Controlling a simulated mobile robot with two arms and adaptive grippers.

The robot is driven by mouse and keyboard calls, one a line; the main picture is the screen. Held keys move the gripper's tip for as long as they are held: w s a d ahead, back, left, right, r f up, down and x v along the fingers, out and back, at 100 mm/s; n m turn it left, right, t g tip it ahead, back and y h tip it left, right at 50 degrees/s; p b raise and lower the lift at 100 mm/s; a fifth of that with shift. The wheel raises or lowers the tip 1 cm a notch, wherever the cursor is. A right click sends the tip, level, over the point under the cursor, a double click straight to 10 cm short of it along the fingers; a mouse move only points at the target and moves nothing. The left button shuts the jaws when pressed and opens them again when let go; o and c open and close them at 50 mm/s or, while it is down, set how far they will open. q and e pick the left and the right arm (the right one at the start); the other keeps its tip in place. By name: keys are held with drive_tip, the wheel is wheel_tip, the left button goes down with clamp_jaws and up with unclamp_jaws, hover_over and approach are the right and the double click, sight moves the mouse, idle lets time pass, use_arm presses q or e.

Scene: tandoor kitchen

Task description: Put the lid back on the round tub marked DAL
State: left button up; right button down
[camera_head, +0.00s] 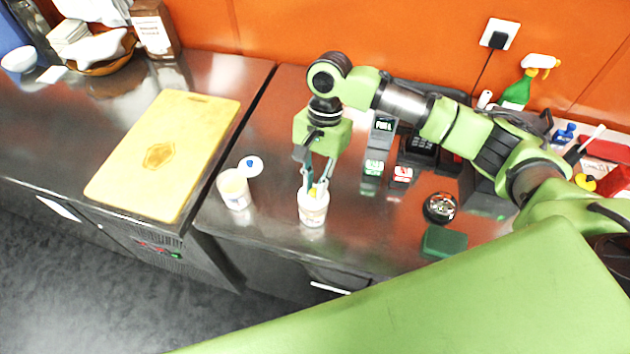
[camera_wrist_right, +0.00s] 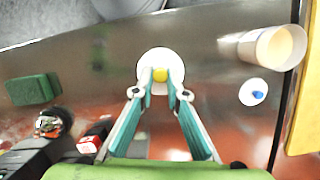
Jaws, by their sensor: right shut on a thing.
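A round white tub (camera_head: 313,209) stands on the steel counter; its label is too small to read. My right gripper (camera_head: 319,188) points down over it, shut on the yellow knob (camera_wrist_right: 161,74) of a white lid (camera_wrist_right: 152,60). The lid is at the tub's mouth; I cannot tell whether it is fully seated. A second white tub (camera_head: 235,190) stands open to the left, with pale contents showing; it also shows in the wrist view (camera_wrist_right: 275,48). A white lid with a blue knob (camera_head: 250,166) lies on the counter just behind it. My left gripper is not in view.
A yellow cutting board (camera_head: 165,150) lies on the left counter. Right of the tubs are small dark devices (camera_head: 383,128), a round dark dish (camera_head: 440,207) and a green block (camera_head: 444,241). A green spray bottle (camera_head: 518,92) stands at the back.

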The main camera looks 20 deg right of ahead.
drive_tip(key=shift+f+p, duration=0.15)
drive_tip(key=shift+p, duration=0.6)
idle(0.8)
drive_tip(key=shift+p, duration=0.85)
idle(0.4)
drive_tip(key=c, duration=1.4)
unclamp_jaws()
drive_tip(key=shift+c, duration=0.2)
